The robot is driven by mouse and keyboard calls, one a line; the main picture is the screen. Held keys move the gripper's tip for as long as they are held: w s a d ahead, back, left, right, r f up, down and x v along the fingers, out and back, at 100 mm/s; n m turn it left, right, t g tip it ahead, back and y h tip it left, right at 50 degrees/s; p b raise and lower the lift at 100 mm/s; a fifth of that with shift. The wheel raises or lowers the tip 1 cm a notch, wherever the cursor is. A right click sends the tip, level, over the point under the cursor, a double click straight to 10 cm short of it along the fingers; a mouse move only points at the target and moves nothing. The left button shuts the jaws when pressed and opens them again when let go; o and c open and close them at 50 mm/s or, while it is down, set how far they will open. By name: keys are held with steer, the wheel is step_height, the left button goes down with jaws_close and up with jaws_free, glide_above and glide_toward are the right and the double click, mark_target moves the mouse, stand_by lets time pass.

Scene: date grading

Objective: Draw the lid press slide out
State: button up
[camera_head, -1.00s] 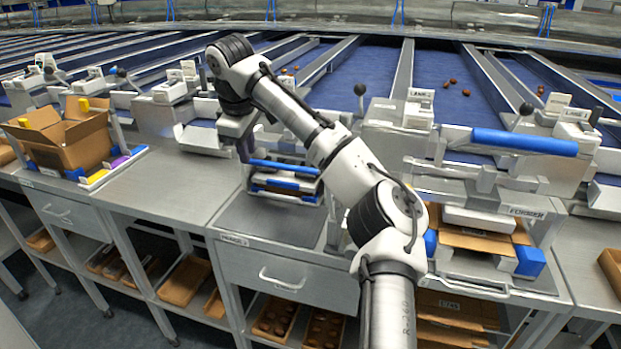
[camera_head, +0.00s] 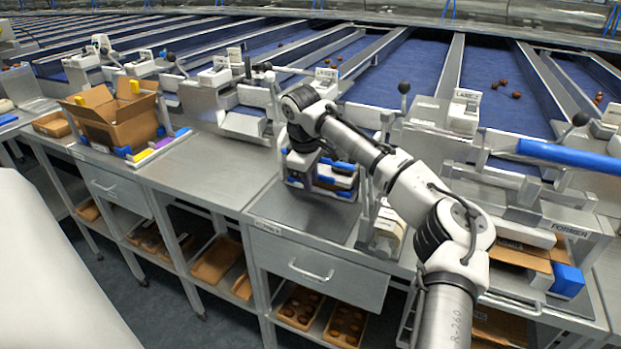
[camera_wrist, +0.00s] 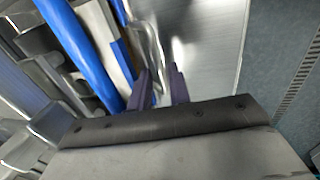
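A low unit with blue bars and dark layers (camera_head: 322,176) stands on the bench in the middle of the head view. I cannot tell surely whether this is the lid press, and no slide is clearly readable. The end of my arm hangs over its back left part, and my fingertips are hidden there. In the wrist view the two dark fingertips of my gripper (camera_wrist: 162,86) are apart, with grey metal showing between them and no clear object held. A long blue bar (camera_wrist: 82,52) lies left of the fingers, beside a pale strip and a smaller blue part.
An open carton (camera_head: 117,118) stands on the bench to the left. A forming station with a blue roller (camera_head: 568,156) and brown cardboard is at the right. Black ball-topped levers (camera_head: 404,88) rise behind the bench. The bench top (camera_head: 215,168) left of the unit is clear.

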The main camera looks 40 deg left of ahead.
steer(key=shift+f, duration=0.35)
steer(key=shift+c, duration=0.5)
jaws_close()
